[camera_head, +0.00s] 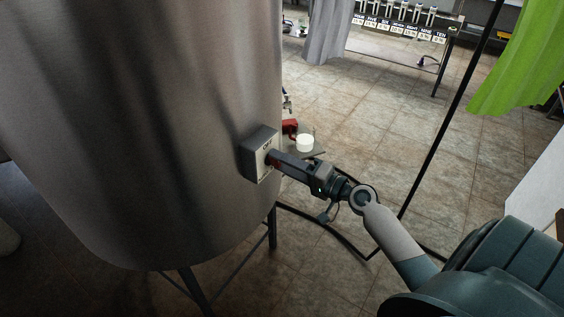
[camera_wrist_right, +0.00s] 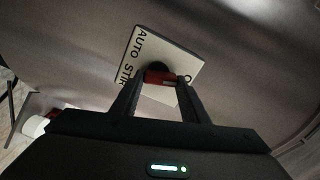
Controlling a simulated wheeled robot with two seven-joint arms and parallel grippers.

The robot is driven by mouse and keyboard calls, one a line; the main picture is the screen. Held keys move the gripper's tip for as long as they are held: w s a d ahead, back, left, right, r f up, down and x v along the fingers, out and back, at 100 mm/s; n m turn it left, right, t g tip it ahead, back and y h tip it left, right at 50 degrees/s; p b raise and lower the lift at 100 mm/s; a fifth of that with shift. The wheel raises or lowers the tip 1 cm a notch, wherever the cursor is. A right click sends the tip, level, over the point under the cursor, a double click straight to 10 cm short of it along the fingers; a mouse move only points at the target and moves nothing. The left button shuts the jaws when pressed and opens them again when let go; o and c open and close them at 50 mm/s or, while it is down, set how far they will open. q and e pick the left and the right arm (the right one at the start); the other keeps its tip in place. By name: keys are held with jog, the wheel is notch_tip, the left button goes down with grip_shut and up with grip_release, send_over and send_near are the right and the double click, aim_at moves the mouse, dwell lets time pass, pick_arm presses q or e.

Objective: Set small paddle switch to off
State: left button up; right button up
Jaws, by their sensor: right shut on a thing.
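The small paddle switch is a red paddle (camera_wrist_right: 158,77) on a dark pivot, set in a pale label plate (camera_wrist_right: 140,48) that reads "AUTO STIR". In the head view its grey switch box (camera_head: 257,150) is mounted on the side of the large metal tank (camera_head: 170,120). My right gripper (camera_head: 273,160) reaches the box from the right. In the right wrist view my right gripper (camera_wrist_right: 160,84) is shut on the red paddle, a finger on each side. The fingers and part of the plate's lettering overlap, so the switch position is hard to read. My left gripper is not in view.
A white round container (camera_head: 305,143) and a red item (camera_head: 290,126) stand just behind the gripper. A thin dark pole (camera_head: 448,120) rises at the right. A green curtain (camera_head: 520,60) hangs at far right.

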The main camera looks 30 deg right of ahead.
jog(key=shift+d+m+p, duration=0.15)
jog(key=shift+m+p, duration=0.15)
jog(key=shift+m, duration=1.4)
jog(key=o, duration=1.1)
jog(key=shift+c, duration=0.2)
